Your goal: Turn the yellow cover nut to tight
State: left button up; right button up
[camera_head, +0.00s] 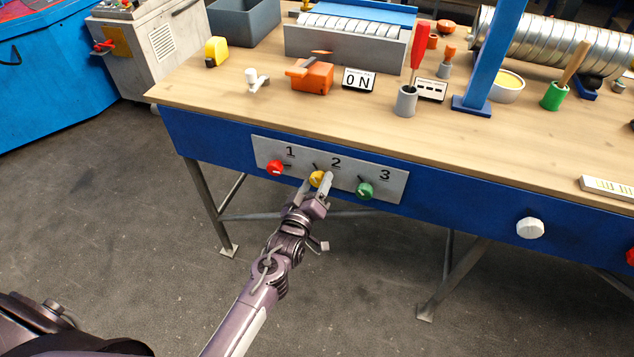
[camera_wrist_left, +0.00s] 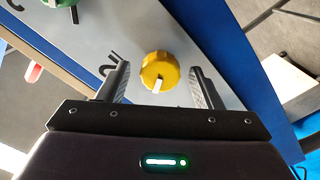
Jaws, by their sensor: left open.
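The yellow cover nut (camera_head: 317,179) is the middle knob on a grey panel (camera_head: 262,152) on the bench's blue front, below the number 2. In the left wrist view the yellow nut (camera_wrist_left: 158,69) is round and ribbed, with a white mark on its lower edge. My left gripper (camera_head: 319,186) is at the nut. It is open, with one finger on each side of the nut and a gap visible on both sides in the left wrist view (camera_wrist_left: 162,85). My right gripper is not in view.
A red knob (camera_head: 275,168) under 1 and a green knob (camera_head: 365,190) under 3 flank the nut. A white knob (camera_head: 530,228) is farther right. The wooden benchtop (camera_head: 215,95) above holds tools and a blue post (camera_head: 494,60). The floor in front is clear.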

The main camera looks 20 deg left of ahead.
pick_arm(q)
jog(key=shift+w, duration=0.4)
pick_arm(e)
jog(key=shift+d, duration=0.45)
pick_arm(q)
jog(key=c, duration=1)
jog(key=shift+m, duration=0.4)
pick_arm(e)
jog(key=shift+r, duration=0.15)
pick_arm(q)
jog(key=m+p, duration=0.1)
jog(key=m, duration=0.2)
jog(key=shift+r+m, duration=0.1)
jog(key=shift+m, duration=0.3)
jog(key=m+p, duration=0.1)
jog(key=m, duration=0.5)
jog(key=shift+p, duration=0.3)
jog(key=m+p, duration=0.1)
jog(key=m, duration=0.4)
jog(key=shift+d+m, duration=0.1)
jog(key=shift+m, duration=0.3)
jog(key=m, duration=0.4)
jog(key=shift+m+p, duration=0.3)
jog(key=shift+p, duration=0.05)
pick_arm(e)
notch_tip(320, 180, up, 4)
